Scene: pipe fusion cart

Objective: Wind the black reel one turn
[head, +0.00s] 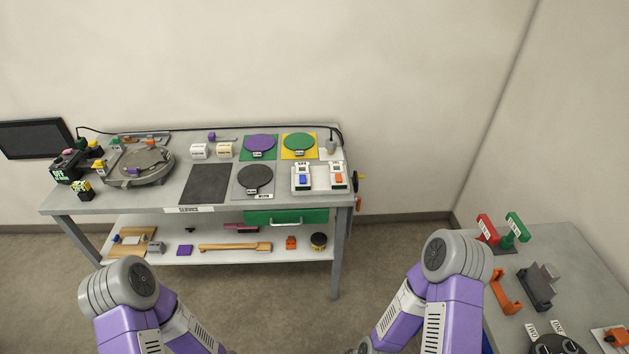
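I cannot tell for certain which thing is the black reel. A dark round disc (255,179) with a small white label lies on a grey square pad on the workbench.
The workbench (190,198) stands against the wall with a round grey machine (140,166) at left. A purple disc (260,143) and green disc (299,141) lie at the back. A second table (590,262) at right holds several parts. Floor between is clear.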

